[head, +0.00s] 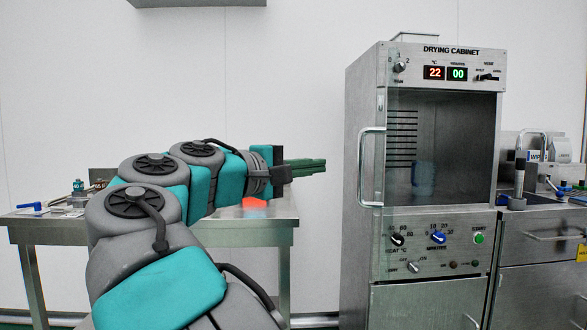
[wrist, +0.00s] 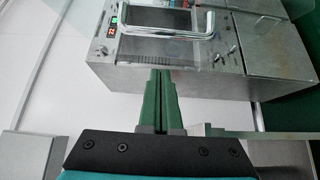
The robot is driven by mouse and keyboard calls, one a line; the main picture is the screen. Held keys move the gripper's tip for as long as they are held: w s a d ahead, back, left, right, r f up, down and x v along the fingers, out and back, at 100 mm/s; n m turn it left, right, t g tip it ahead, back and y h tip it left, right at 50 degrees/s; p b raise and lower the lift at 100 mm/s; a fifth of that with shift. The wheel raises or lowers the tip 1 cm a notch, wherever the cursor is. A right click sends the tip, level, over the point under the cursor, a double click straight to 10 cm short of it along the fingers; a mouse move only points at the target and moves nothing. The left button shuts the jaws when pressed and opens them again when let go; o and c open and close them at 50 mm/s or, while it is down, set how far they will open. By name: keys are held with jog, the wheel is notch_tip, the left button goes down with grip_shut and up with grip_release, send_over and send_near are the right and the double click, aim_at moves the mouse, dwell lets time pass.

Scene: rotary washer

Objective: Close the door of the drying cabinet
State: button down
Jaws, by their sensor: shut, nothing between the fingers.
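The drying cabinet (head: 357,240) stands upright right of centre, with a dark window in its upper part. Its clear glass door (head: 440,130) shows at the front, with a long metal bar handle (head: 361,170) on the left. I cannot tell how far the door stands ajar. In the wrist view the handle (wrist: 208,22) lies across the top, beyond my fingertips. My gripper (head: 322,166) is shut and empty, pointing right towards the handle, a short way to its left in the picture. In the wrist view the green fingers (wrist: 161,78) are together, apparently apart from the cabinet.
A steel table (head: 270,233) stands behind my arm, with a small red-orange item (head: 254,203) and a blue-handled item (head: 30,206) on it. A steel counter (head: 540,219) with a tap adjoins the cabinet on the right. The space between my fingers and the handle looks clear.

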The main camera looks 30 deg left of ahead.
jog(key=shift+w+d, duration=0.9)
jog(key=shift+d, duration=0.2)
jog(key=shift+w+d, duration=0.85)
jog(key=shift+d, duration=0.2)
jog(key=shift+d, duration=0.15)
